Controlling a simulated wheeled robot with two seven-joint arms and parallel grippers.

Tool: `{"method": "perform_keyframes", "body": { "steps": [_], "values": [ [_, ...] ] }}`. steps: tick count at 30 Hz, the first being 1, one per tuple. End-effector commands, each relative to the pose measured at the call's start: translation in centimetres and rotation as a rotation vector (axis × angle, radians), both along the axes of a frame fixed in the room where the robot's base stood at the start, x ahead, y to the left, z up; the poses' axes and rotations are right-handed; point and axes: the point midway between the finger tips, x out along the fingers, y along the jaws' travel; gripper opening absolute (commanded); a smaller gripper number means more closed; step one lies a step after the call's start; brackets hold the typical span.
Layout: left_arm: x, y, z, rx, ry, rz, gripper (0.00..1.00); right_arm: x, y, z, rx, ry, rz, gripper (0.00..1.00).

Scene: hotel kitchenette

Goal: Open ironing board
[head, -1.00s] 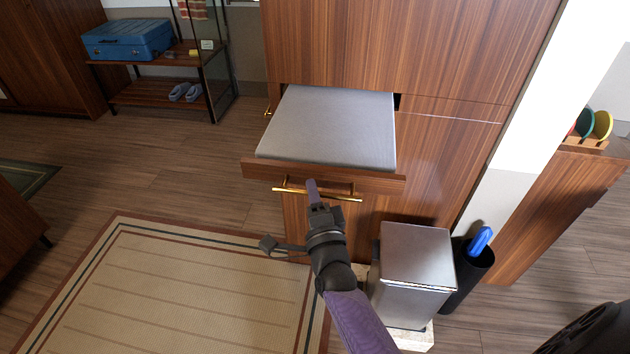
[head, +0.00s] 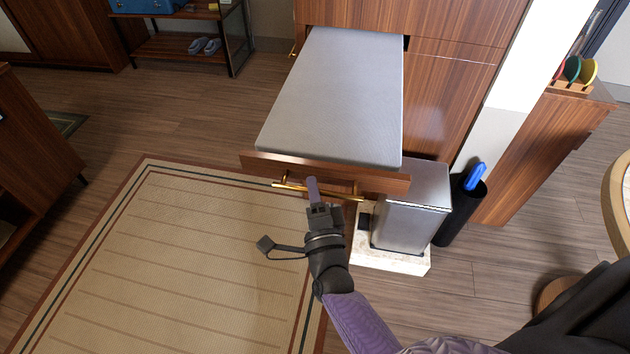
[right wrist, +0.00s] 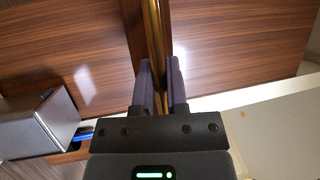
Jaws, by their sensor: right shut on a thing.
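The ironing board (head: 340,95) is a grey padded slab that sticks well out of the wooden cabinet (head: 455,85) in the head view. A wooden drawer front (head: 385,181) with a brass bar handle (head: 288,186) closes its near end. My right gripper (head: 313,190) is at the handle. In the right wrist view its two fingers (right wrist: 160,85) are on either side of the brass bar (right wrist: 154,35), shut on it. The board's underside is hidden. My left gripper is not in view.
A metal bin (head: 410,215) stands on a pale slab to the right, below the drawer front. A black holder (head: 460,210) with a blue item is beside it. A striped rug (head: 190,260) covers the floor at the left. A round table edge (head: 615,200) shows at far right.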

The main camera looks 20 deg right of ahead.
Motion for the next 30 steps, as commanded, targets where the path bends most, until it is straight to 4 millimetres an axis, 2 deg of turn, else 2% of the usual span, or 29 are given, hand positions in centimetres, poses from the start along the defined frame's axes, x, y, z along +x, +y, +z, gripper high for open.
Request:
{"method": "perform_keyframes", "body": {
  "steps": [14,15,19,27,30],
  "values": [
    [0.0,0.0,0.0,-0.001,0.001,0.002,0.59,-0.4,0.3,-0.3,0.001,0.007,0.003,0.00],
    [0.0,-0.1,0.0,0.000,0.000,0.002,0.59,-0.4,0.3,-0.3,0.001,0.007,0.003,0.26],
    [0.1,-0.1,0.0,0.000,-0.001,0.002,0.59,-0.3,0.3,-0.2,0.001,0.004,0.002,0.53],
    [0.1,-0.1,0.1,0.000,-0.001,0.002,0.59,-0.3,0.2,-0.1,0.000,0.000,0.001,0.53],
    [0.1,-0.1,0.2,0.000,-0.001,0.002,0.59,-1.5,0.5,-0.3,-0.001,0.003,0.001,0.53]
  ]
}}
